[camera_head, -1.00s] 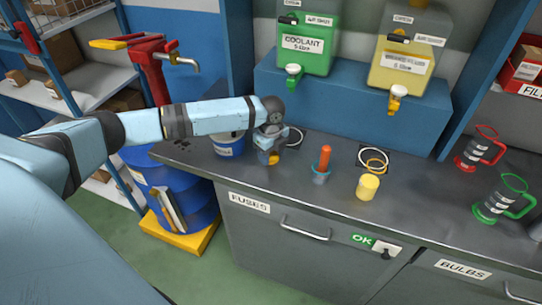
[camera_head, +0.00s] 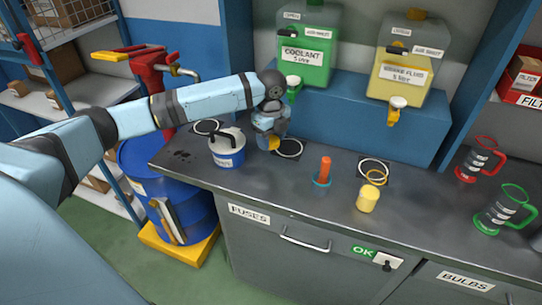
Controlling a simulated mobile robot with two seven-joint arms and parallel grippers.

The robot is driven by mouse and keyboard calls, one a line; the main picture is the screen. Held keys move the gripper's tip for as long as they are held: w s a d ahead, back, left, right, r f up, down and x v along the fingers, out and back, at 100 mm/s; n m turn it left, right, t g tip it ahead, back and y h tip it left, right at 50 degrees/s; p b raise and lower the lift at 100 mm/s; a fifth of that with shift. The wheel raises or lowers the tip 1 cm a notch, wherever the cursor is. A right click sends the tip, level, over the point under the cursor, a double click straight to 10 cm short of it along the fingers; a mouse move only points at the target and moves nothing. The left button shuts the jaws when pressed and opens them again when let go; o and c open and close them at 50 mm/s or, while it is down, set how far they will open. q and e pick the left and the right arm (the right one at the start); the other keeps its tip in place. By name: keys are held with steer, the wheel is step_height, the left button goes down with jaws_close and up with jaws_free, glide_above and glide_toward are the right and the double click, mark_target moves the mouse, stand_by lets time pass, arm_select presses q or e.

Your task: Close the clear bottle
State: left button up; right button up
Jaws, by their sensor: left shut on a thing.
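My left gripper (camera_head: 268,120) comes in from the left and points down over the workbench. It is shut on what looks like the clear bottle (camera_head: 274,143), with amber content at its bottom. My gripper hides most of the bottle, including its top. The bottle is beside a white ring on a black square (camera_head: 290,148), at its left edge; I cannot tell whether it touches the bench. An orange upright piece in a blue base (camera_head: 322,171) and a yellow cylinder (camera_head: 367,199) stand to the right. My right gripper is not in view.
A blue tub with a white top (camera_head: 227,149) stands just left of my gripper. Green coolant (camera_head: 310,50) and yellow brake fluid (camera_head: 404,66) containers with taps stand on a blue shelf behind. Red (camera_head: 475,160) and green (camera_head: 503,210) jugs stand at the right.

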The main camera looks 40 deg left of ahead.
mark_target(271, 140)
arm_select(q)
step_height(271, 140, up, 10)
steer(key=shift+f, duration=0.25)
steer(key=shift+f, duration=0.1)
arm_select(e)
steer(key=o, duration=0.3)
